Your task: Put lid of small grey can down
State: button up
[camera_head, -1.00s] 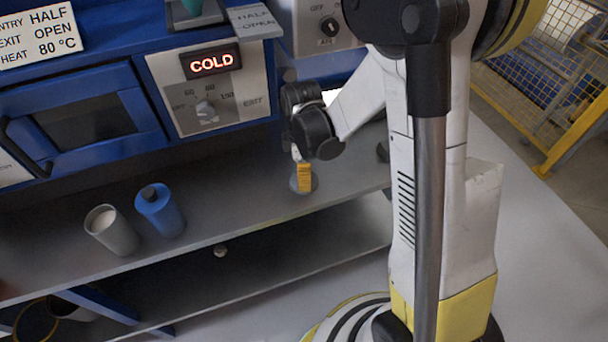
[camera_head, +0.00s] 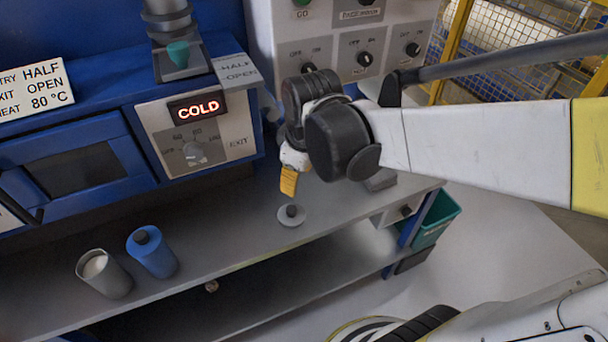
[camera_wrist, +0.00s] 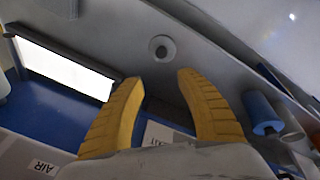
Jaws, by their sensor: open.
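The lid (camera_head: 291,215), a grey disc with a dark knob, lies on the metal shelf. In the wrist view the lid (camera_wrist: 161,47) shows beyond my fingertips, between and above them. My gripper (camera_head: 289,182) has yellow fingers and hangs above the lid, apart from it. In the wrist view my gripper (camera_wrist: 157,78) is open with nothing between its fingers. The small grey can (camera_head: 104,273) stands without a lid at the left of the shelf, its light contents showing. A blue can (camera_head: 152,252) with a dark knob on top stands beside it.
The shelf (camera_head: 230,233) has free room between the cans and the lid. Behind it is the blue machine with a panel reading COLD (camera_head: 198,107). A green bin (camera_head: 436,220) hangs at the shelf's right end. A small object (camera_head: 211,286) is below the shelf edge.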

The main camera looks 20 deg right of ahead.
jog(key=s+r+m+t, duration=0.4)
jog(key=s+r+m, duration=0.1)
jog(key=s+m, duration=0.2)
jog(key=shift+s+m, duration=0.4)
